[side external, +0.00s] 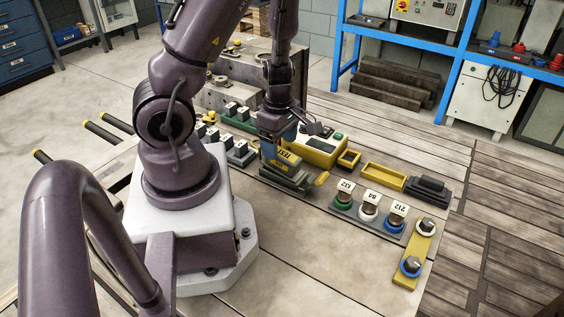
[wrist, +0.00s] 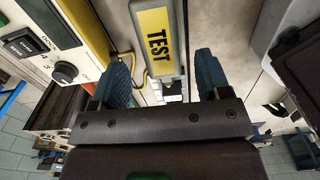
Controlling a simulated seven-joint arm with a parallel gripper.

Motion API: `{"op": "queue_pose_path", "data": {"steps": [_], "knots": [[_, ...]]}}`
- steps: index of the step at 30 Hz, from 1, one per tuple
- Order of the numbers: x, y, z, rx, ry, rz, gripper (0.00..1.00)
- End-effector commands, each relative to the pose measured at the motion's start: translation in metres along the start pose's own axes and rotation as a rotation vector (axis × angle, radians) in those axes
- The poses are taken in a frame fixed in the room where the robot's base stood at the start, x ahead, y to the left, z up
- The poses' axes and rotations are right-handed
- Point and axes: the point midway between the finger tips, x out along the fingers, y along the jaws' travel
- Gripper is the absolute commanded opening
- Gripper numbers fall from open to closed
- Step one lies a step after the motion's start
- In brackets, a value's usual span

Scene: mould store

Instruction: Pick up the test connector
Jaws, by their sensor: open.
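The test connector (side external: 290,157) has a yellow label reading TEST and stands among the devices near the middle of the bench. In the wrist view its grey body with the yellow label (wrist: 158,36) lies ahead, between the lines of my two blue fingers. My gripper (wrist: 162,68) is open, with a finger to each side of the connector and gaps between. In the side view my gripper (side external: 272,148) is low, right by the connector, and partly hides it. I cannot tell from these views whether a finger touches it.
A yellow tester (side external: 322,148) with a knob stands close behind the connector. A yellow cable (wrist: 143,58) runs beside the connector. To the right are a yellow tray (side external: 383,176), several tagged round plugs (side external: 368,210) and a yellow plate (side external: 415,252). Tagged blocks (side external: 235,122) stand left.

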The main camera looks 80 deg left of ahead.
Motion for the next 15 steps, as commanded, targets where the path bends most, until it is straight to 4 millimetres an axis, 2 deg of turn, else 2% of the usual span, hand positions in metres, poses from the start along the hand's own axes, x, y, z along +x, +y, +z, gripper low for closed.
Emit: {"op": "queue_pose_path", "data": {"steps": [6, 15], "knots": [[0.028, -0.002, 0.002, -0.005, 0.0, -0.003, 0.7], [0.041, -0.002, 0.003, -0.001, 0.0, -0.001, 0.7]]}}
